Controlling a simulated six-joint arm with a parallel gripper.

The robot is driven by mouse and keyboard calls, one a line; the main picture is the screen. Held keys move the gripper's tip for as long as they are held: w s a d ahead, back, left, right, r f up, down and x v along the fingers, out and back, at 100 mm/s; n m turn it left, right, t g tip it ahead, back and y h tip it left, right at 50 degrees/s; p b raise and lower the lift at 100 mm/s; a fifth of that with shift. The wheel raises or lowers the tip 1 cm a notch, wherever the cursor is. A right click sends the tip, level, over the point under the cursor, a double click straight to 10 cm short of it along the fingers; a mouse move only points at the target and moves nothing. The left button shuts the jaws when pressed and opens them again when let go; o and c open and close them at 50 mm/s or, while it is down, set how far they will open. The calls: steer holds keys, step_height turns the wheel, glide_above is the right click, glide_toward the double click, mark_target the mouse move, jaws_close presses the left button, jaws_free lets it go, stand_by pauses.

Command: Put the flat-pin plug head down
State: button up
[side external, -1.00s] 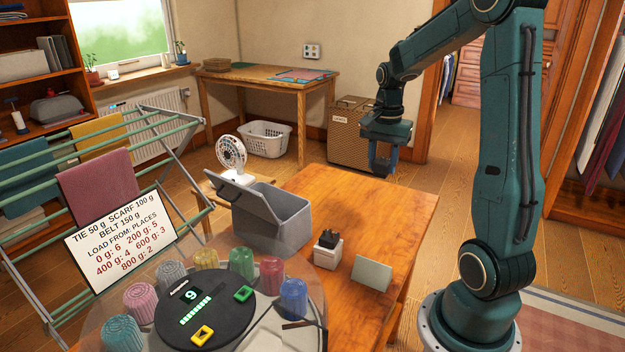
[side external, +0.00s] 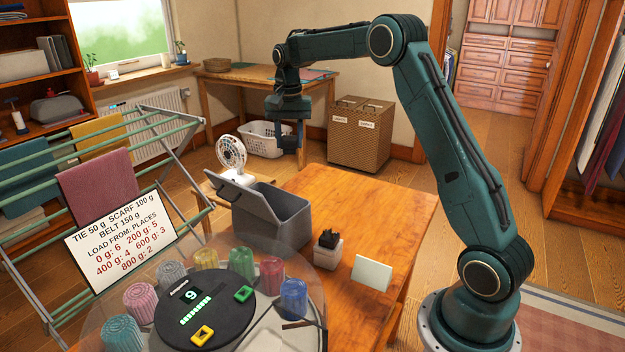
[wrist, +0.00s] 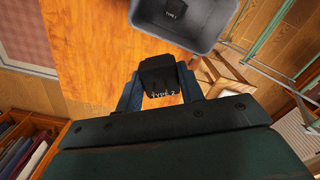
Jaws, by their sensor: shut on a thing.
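My gripper (side external: 289,147) is raised near the far left end of the wooden table, past the grey bin in the side view. In the wrist view my gripper (wrist: 160,90) is shut on a black plug head (wrist: 159,76) marked TYPE 2. Its pins are not clear, so I cannot tell whether it is the flat-pin one. Another black plug head (wrist: 174,11), marked TYPE 1, lies inside the open grey bin (wrist: 222,22). The bin (side external: 273,228) has its lid tilted up. A white block (side external: 327,253) with a black piece (side external: 328,238) on top stands on the table.
A pale card (side external: 371,273) stands right of the white block. A white fan (side external: 232,154) is beyond the bin. A round platform with several coloured cups (side external: 241,262) and a display (side external: 192,294) is in front. The wooden table's right part (side external: 385,208) is clear.

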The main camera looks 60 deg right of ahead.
steer(key=w+a+n, duration=0.2)
steer(key=w+a, duration=0.4)
steer(key=w, duration=0.1)
step_height(320, 180, down, 16)
stand_by(0.6)
steer(key=shift+s, duration=0.1)
steer(key=shift+f, duration=2)
steer(key=shift+f, duration=0.45)
steer(key=o, duration=1)
steer(key=shift+r, duration=0.15)
